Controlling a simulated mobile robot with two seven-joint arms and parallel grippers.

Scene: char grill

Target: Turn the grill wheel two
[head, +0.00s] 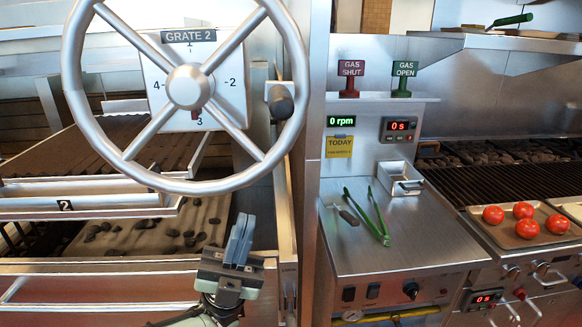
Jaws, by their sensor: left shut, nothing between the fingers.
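The grill wheel two (190,87) is a large silver wheel with four spokes and a round hub, at the upper left. Behind it a white plate (232,95) reads GRATE 2, with numbers 1 to 4 around the hub. A small red mark shows below the hub by the 3. A knob (280,101) sits on the right side of the rim. My left gripper (242,230) is below the wheel's lower right rim, apart from it, pointing up. Its fingers are together and hold nothing. My right gripper is not in view.
A grate marked 2 (65,206) is behind and below the wheel, over a bed with dark coals (150,235). A steel counter to the right holds green tongs (367,215). Farther right are a grill (475,185) and a tray with red tomatoes (526,228).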

